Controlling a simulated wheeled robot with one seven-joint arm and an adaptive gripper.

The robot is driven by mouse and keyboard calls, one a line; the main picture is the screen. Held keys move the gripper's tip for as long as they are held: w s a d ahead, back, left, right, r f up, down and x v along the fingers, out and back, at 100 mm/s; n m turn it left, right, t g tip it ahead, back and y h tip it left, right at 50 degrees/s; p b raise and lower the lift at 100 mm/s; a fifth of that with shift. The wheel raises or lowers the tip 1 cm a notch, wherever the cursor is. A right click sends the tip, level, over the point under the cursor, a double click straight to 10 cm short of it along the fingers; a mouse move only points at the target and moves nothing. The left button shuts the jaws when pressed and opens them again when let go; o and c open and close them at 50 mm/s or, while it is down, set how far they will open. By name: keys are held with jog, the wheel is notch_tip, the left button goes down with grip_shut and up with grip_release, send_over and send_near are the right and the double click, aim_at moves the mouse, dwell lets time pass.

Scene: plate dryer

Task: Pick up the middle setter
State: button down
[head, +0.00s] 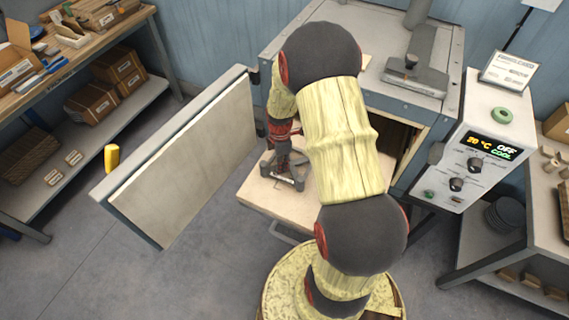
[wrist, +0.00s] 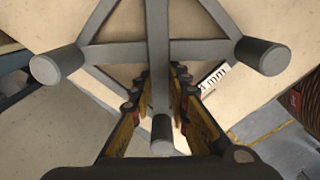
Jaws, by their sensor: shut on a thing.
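The setter is a dark grey frame of bars with round pegs. It fills the upper part of the wrist view (wrist: 158,45), with a peg at either side and one nearer to me. My gripper (wrist: 163,88) is shut on its central bar, one finger on each side. In the head view, the setter (head: 290,180) is over a pale board in front of the dryer opening, under my gripper (head: 284,160). My arm hides part of the opening and the board. I cannot tell whether the setter touches the board.
The dryer (head: 440,55) has its door (head: 185,165) wide open to the left. A control box (head: 470,150) at right reads 20 °C, OFF, COOL, with a green ring (head: 502,116) on top. A shelf unit with boxes (head: 92,102) stands at left. The floor below the door is clear.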

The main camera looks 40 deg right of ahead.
aim_at(292, 171)
jog(key=shift+r, duration=0.7)
jog(key=s+d+r+p, duration=0.2)
jog(key=s+r+p, duration=0.2)
jog(key=r, duration=0.5)
jog(key=s+d+r+p, duration=0.2)
jog(key=s+r+p, duration=0.3)
jog(key=s+r, duration=0.4)
jog(key=shift+s+r, duration=0.2)
jog(key=shift+r, duration=0.1)
jog(key=shift+d, duration=0.1)
